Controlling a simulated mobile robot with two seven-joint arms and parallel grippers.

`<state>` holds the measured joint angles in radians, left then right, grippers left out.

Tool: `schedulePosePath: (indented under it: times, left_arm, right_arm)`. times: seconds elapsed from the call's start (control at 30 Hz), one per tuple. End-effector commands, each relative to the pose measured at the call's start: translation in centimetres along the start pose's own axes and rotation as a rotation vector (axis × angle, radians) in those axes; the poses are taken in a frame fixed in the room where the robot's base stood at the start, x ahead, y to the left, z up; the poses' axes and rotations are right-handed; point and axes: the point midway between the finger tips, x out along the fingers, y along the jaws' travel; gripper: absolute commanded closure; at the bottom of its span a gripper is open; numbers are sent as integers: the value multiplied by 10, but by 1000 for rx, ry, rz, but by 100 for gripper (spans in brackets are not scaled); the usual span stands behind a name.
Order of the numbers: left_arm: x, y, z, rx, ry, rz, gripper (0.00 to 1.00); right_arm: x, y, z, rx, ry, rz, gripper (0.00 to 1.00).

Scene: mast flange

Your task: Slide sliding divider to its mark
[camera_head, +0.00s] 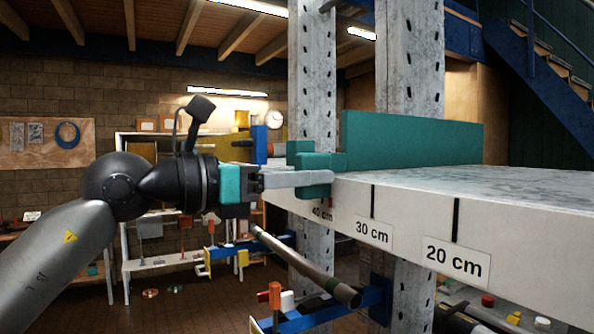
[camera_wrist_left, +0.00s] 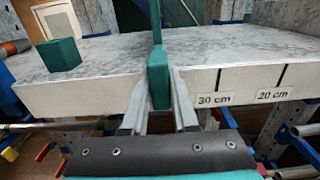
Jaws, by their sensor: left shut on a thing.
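The sliding divider (camera_head: 410,139) is a teal upright panel standing across the pale, marbled shelf (camera_head: 480,178). It has a thick teal block at its front end over the shelf's front edge. My left gripper (camera_head: 300,179) is shut on this front block. In the left wrist view the two grey fingers of the left gripper (camera_wrist_left: 159,105) lie on either side of the divider (camera_wrist_left: 158,78). The front face has black lines with labels 20 cm (camera_head: 456,262), 30 cm (camera_head: 372,231) and 40 cm (camera_head: 322,213). The block is near the 40 cm label, whose line is hidden. My right gripper is out of view.
A separate teal block (camera_wrist_left: 60,55) stands on the shelf left of the divider in the left wrist view. Perforated metal posts (camera_head: 312,80) rise beside the shelf. Below it are blue brackets (camera_head: 310,318) and a pipe (camera_head: 305,265). The shelf top right of the divider is clear.

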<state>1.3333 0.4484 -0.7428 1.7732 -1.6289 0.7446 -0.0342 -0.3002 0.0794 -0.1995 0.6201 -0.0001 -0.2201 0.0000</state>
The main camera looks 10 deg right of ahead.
Motion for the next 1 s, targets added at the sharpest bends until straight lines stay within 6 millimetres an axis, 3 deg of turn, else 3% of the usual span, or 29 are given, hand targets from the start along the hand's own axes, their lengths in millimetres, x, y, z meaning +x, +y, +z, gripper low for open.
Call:
schedulePosePath:
  times: [0.4,0.73,0.77,1.0]
  left_arm:
    - [0,21,2,-1,-4,3,100]
    - [-1,23,2,1,-6,1,100]
    - [0,23,2,1,-6,1,70]
    - [0,23,1,0,-3,1,43]
  right_arm:
    - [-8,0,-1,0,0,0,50]
    - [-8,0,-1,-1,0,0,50]
    - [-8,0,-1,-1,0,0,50]
    - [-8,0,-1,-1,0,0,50]
